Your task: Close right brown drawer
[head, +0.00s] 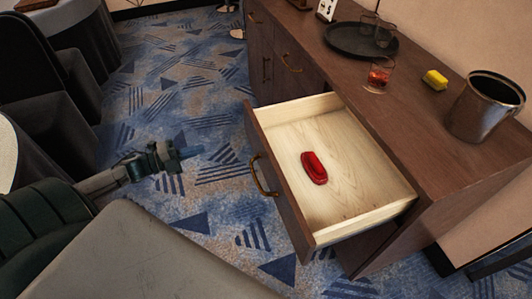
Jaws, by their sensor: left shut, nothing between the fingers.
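The right brown drawer (352,211) is pulled well out of the brown cabinet (424,172). A red object (314,168) lies on its pale wooden bottom. The drawer front faces left and carries a curved brass handle (263,176). My left gripper (188,153) is shut and empty. In the picture it is left of the drawer front and handle, apart from them, over the carpet. My right gripper is not in view.
On the cabinet top stand a dark round tray (345,42) with glasses, a glass with red drink (379,75), a yellow block (435,80) and a metal bucket (484,108). Dark chairs (50,95) stand at left. Patterned carpet (190,75) between them is clear.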

